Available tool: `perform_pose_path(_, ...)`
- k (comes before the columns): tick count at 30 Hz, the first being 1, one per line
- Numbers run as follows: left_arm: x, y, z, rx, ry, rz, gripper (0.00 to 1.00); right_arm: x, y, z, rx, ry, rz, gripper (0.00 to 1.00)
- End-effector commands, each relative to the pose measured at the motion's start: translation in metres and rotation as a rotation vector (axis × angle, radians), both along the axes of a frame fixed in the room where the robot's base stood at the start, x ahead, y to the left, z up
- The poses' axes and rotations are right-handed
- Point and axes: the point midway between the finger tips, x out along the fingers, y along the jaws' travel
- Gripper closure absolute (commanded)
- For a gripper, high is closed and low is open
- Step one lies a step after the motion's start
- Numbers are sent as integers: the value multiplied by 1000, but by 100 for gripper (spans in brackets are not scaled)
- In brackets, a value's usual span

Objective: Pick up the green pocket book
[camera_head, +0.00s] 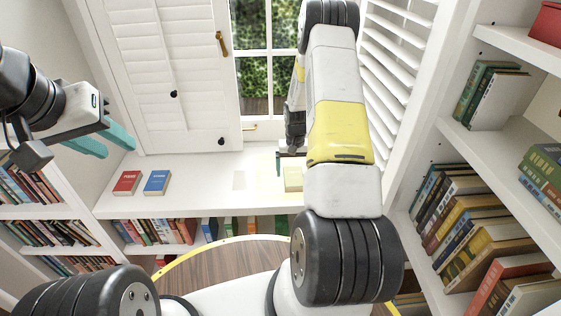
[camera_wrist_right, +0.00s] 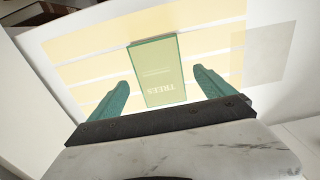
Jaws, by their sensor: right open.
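The green pocket book (camera_head: 293,179) lies flat on the white sill, partly hidden behind my right arm in the head view. In the right wrist view the book (camera_wrist_right: 158,72) shows its cover with the word "TREES". My right gripper (camera_wrist_right: 160,79) is open, with one teal finger on each side of the book's near part in that view. I cannot tell whether the fingers touch it. In the head view the right gripper (camera_head: 279,162) is mostly hidden by my arm. My left gripper (camera_head: 119,149) is open and empty at the left, in front of the shutter.
A red book (camera_head: 127,183) and a blue book (camera_head: 157,182) lie on the left of the white sill (camera_head: 205,205). Filled shelves are below and at both sides. Shutters and the window stand behind. The sill's middle is clear.

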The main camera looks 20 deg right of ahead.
Motion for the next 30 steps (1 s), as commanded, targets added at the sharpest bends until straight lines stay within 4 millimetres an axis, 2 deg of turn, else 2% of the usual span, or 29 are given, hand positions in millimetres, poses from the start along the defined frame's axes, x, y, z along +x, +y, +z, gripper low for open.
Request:
perform_pose_path(4,0,0,0,0,0,0,64,0,0,-18,0,0,1,7)
perform_pose_path(12,0,0,0,0,0,0,64,0,0,-21,-1,-2,1,7)
perform_pose_path(14,0,0,0,0,0,0,64,0,0,-21,-1,-2,1,17)
perform_pose_path(23,0,0,0,0,0,0,64,0,0,-21,-1,-2,1,76)
perform_pose_path(30,0,0,0,0,0,0,64,1,0,-20,-1,-2,1,78)
